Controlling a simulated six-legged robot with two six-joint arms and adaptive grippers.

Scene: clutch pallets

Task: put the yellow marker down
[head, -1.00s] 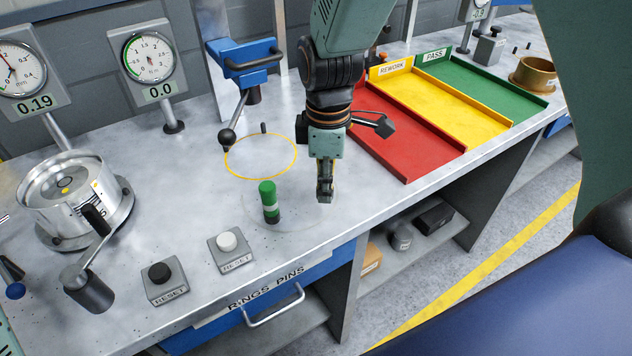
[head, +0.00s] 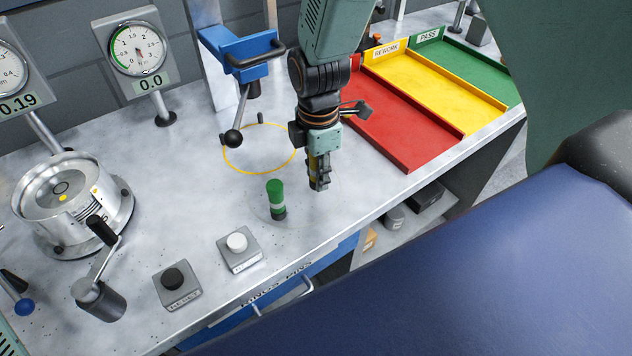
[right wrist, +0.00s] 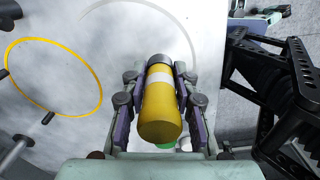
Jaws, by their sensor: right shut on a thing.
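My right gripper (head: 319,178) points down over the bench, to the right of the green marker. It is shut on the yellow marker (right wrist: 160,108), a yellow cylinder with a white band. The marker sits between both fingers in the right wrist view; in the head view the fingers mostly hide it. I cannot tell whether its lower end touches the bench. The green marker (head: 276,190), with a pale band and dark base, stands upright on the bench. A bit of green shows behind the yellow marker in the right wrist view (right wrist: 182,145). My left gripper is not in view.
A yellow circle outline (head: 225,160) lies behind the green marker, beside a blue stand (head: 236,55) with a ball-ended lever. Red (head: 408,168), yellow and green trays lie right. A round metal fixture (head: 120,215) is left.

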